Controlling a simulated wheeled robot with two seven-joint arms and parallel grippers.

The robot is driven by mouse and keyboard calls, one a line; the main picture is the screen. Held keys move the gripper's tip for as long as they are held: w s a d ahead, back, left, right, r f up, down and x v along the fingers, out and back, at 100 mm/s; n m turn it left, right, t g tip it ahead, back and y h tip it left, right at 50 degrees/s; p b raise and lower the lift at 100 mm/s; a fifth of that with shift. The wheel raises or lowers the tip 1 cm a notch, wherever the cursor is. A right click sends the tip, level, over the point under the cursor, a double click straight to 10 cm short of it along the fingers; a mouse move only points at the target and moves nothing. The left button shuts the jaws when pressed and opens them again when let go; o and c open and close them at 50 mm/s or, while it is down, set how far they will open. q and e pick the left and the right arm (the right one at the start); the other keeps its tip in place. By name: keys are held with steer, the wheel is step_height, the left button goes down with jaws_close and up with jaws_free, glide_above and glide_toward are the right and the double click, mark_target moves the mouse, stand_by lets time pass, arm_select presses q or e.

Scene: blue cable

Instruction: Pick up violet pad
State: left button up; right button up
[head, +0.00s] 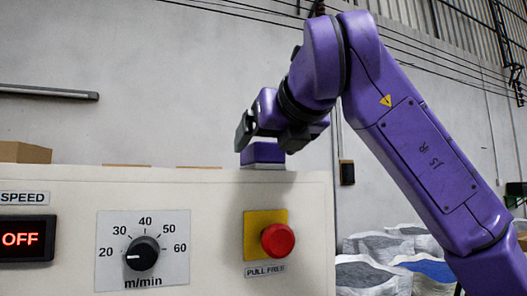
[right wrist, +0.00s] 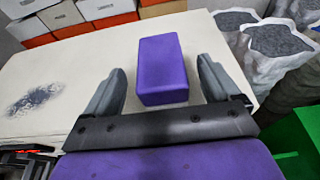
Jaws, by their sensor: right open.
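The violet pad (right wrist: 162,72) is a small purple block lying on the cream top of the machine cabinet (right wrist: 60,75). In the head view the pad (head: 262,153) sits at the cabinet's top edge near the right end, below my right gripper (head: 246,132). In the right wrist view the pad lies between the two grey fingers of my right gripper (right wrist: 162,90), with gaps on both sides. The gripper is open and holds nothing. My left gripper is not in view.
A dark smudge (right wrist: 33,98) marks the cabinet top. Orange and white boxes (right wrist: 105,10) stand beyond it. Sacks of grey material (right wrist: 275,42) stand to the right. The cabinet front has a red stop button (head: 278,240) and a speed dial (head: 142,253). A cardboard box (head: 25,152) is at left.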

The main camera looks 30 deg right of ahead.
steer(key=p+x, duration=0.1)
steer(key=x, duration=0.4)
steer(key=shift+d, duration=0.1)
steer(key=shift+s+r, duration=0.1)
steer(key=shift+s, duration=0.35)
steer(key=shift+s+r, duration=0.1)
steer(key=shift+s, duration=0.1)
steer(key=c, duration=0.9)
steer(key=shift+w, duration=0.25)
steer(key=shift+c, duration=1.1)
